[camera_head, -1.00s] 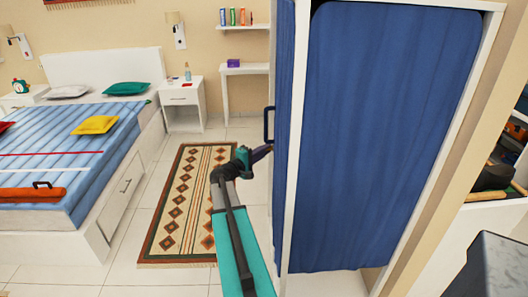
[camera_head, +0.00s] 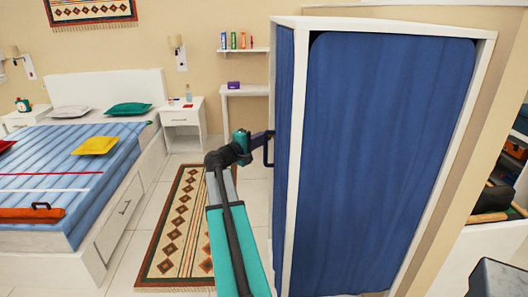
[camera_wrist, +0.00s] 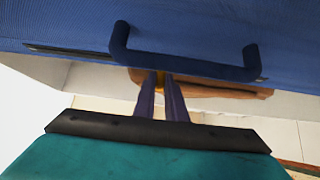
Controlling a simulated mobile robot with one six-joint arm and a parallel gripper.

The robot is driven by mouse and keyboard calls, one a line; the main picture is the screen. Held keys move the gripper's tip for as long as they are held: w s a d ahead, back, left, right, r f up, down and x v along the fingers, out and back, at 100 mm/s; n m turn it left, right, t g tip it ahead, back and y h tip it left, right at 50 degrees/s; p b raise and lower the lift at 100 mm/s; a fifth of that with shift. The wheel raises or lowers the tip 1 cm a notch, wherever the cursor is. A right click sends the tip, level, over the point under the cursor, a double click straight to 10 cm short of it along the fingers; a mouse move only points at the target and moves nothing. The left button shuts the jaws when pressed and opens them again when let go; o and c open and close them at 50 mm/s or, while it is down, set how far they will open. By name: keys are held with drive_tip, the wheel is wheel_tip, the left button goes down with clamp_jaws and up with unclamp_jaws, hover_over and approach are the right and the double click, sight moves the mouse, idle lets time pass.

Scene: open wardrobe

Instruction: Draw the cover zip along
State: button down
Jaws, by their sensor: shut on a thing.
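The blue cover (camera_head: 385,170) hangs over a white-framed wardrobe, and its front face is seen edge-on in the head view. The cover also fills the top of the wrist view (camera_wrist: 220,22). A dark blue U-shaped handle (camera_wrist: 190,67) stands out from it; in the head view the handle (camera_head: 267,160) shows at the cover's left edge. My gripper (camera_head: 271,133) is at that edge, near the handle's upper end.
A bed (camera_head: 70,170) stands at the left with a patterned rug (camera_head: 178,235) beside it. A white nightstand (camera_head: 183,118) and shelves (camera_head: 243,90) are along the back wall. The floor between rug and wardrobe is clear.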

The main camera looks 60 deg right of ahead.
wheel_tip(320, 180, up, 21)
drive_tip(key=p, duration=0.3)
drive_tip(key=shift+r+p, duration=0.2)
drive_tip(key=shift+p, duration=0.2)
drive_tip(key=shift+r, duration=0.1)
drive_tip(key=c, duration=1.9)
unclamp_jaws()
drive_tip(key=shift+o, duration=0.5)
drive_tip(key=shift+a, duration=0.1)
drive_tip(key=w+a+b, duration=0.2)
drive_tip(key=a+b, duration=0.1)
drive_tip(key=a, duration=1)
drive_tip(key=shift+a+b, duration=0.2)
drive_tip(key=shift+b, duration=0.1)
drive_tip(key=shift+w, duration=0.15)
